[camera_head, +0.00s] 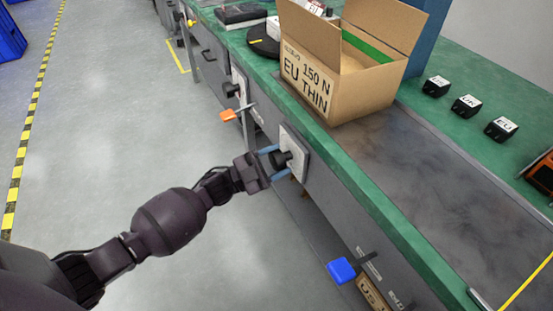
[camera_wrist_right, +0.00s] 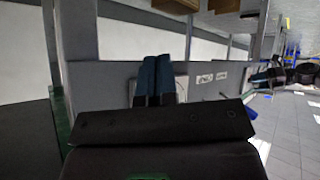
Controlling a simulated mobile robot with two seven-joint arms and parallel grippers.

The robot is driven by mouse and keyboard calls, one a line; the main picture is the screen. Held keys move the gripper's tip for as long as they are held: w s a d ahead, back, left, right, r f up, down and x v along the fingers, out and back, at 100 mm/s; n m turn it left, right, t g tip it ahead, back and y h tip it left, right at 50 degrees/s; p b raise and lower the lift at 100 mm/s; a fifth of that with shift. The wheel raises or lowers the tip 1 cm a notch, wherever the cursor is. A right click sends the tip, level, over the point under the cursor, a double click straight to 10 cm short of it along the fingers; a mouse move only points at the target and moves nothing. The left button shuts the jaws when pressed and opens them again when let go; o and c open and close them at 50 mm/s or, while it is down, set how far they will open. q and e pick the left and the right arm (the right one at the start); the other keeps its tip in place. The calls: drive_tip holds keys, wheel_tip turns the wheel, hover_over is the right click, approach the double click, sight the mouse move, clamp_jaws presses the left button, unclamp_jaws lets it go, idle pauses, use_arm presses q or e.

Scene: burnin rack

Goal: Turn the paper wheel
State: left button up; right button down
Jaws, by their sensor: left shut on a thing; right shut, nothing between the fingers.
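A dark round knob (camera_head: 284,158), which seems to be the paper wheel, sits on a white plate (camera_head: 298,151) on the bench's front face. My left gripper (camera_head: 274,162) is shut on this knob, with a blue finger on each side of it. The fingers hide part of the knob, and no mark showing its angle is readable. My right gripper (camera_wrist_right: 154,82) is shut and empty in the right wrist view, its blue fingers together in front of a grey panel. It is not in the head view.
A similar dark knob (camera_head: 231,89) is farther along the front, near an orange-tipped lever (camera_head: 229,115). A blue-tipped lever (camera_head: 342,270) sticks out nearer me. An open box (camera_head: 345,88) labelled EU, 150 N, THIN stands on the bench by several small black blocks.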

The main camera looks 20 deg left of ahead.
use_arm(q)
drive_tip(key=m+g, duration=0.1)
drive_tip(key=m, duration=0.1)
drive_tip(key=m+g, duration=0.1)
drive_tip(key=m, duration=0.2)
drive_tip(key=shift+a+h, duration=0.1)
drive_tip(key=shift+h, duration=0.2)
drive_tip(key=shift+m+g+p, duration=0.3)
drive_tip(key=shift+m+g, duration=0.4)
drive_tip(key=shift+m, duration=0.6)
use_arm(e)
drive_tip(key=shift+s+d+f, duration=0.1)
drive_tip(key=shift+s, duration=0.15)
use_arm(q)
drive_tip(key=o, duration=0.9)
drive_tip(key=v, duration=1)
drive_tip(key=shift+s+a+p, duration=0.15)
drive_tip(key=shift+a+p, duration=0.2)
use_arm(e)
drive_tip(key=shift+s+d, duration=0.1)
drive_tip(key=shift+s, duration=0.1)
